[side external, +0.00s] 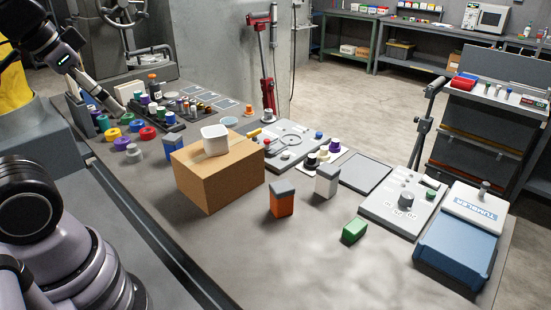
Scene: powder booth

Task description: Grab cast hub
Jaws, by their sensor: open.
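A small light-grey stepped round part (134,153), which looks like the cast hub, stands on the table at the left, in front of the coloured rings. My gripper (120,110) comes in from the upper left and points down to the right. It is above and behind the grey part, close to the rings and small jars, and apart from the grey part. Its jaws are open, with nothing visibly held. The fingertips are small and hard to separate from the items behind them.

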